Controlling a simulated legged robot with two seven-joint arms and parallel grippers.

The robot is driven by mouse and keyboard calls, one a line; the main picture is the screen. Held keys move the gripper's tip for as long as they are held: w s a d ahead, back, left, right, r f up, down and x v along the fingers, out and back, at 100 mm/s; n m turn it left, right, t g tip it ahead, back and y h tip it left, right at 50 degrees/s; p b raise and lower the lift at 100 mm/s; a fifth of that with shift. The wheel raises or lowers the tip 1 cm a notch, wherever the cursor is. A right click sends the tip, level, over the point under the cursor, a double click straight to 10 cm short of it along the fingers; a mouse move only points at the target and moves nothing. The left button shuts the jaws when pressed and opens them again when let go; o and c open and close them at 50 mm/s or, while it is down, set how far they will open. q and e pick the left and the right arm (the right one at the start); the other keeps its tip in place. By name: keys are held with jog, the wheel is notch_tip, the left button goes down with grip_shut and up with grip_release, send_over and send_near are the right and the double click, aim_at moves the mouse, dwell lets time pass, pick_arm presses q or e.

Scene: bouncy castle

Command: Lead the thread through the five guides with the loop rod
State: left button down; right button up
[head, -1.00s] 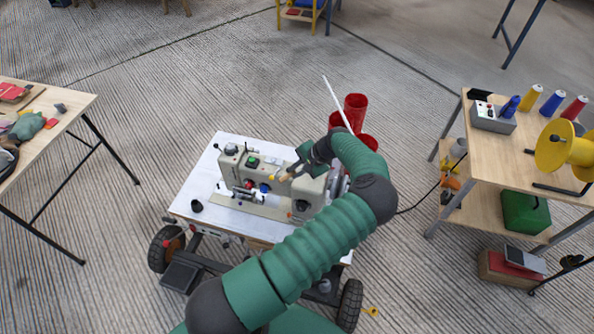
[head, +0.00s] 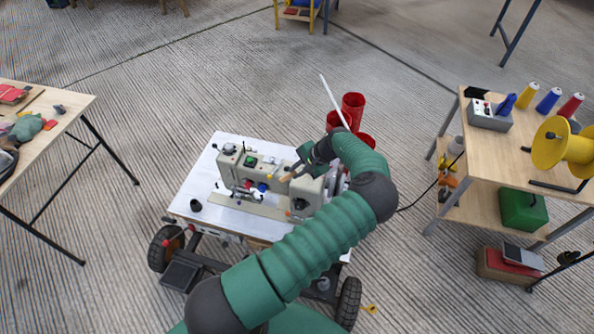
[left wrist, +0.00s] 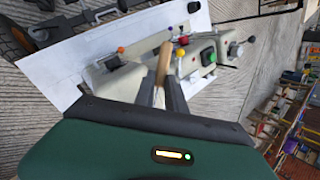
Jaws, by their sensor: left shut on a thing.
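The sewing machine (head: 240,168) stands on a white-topped cart (head: 205,180); it also shows in the left wrist view (left wrist: 112,80). Small coloured balls sit along it, among them an orange ball (left wrist: 121,50), a yellow ball (left wrist: 180,52) and a red ball (left wrist: 183,40). Whether these mark the guides I cannot tell. My left gripper (head: 300,170) is over the machine's top. In the left wrist view its fingers (left wrist: 160,88) are shut on a wooden handle (left wrist: 163,60), apparently the loop rod's. The rod's loop and the thread cannot be made out. My right gripper is not in view.
Red cylinders (head: 353,108) and a thin white pole (head: 333,98) stand behind the cart. A table on the right (head: 480,160) carries thread cones (head: 548,100) and a yellow spool (head: 551,148). Another table (head: 70,112) stands left.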

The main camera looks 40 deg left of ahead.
aim_at(282, 180)
pick_arm(q)
jog(key=shift+s+r+p, duration=0.1)
jog(key=shift+s+p, duration=0.25)
jog(key=shift+p, duration=0.05)
jog(key=s+p, duration=0.1)
jog(key=s, duration=0.1)
jog(key=s+a+p, duration=0.1)
jog(key=s, duration=0.1)
jog(key=shift+f, duration=0.2)
jog(key=shift+s+f, duration=0.1)
jog(key=shift+f, duration=0.1)
jog(key=s+a+f+n+g+h, duration=0.1)
jog(key=s+a+f+n, duration=0.1)
jog(key=s+a+f, duration=0.3)
jog(key=s+f+n+g, duration=0.1)
jog(key=s+f+n, duration=0.15)
jog(key=s, duration=0.55)
jog(key=shift+m, duration=0.25)
jog(key=shift+w+a+r+b, duration=0.1)
jog(key=shift+w+a+b, duration=0.15)
jog(key=shift+w+b, duration=0.5)
jog(key=shift+w+a+b, duration=0.2)
jog(key=shift+w, duration=0.95)
jog(key=shift+w+a+r+b, duration=0.1)
jog(key=shift+w+a+b, duration=0.15)
jog(key=shift+w+b, duration=0.5)
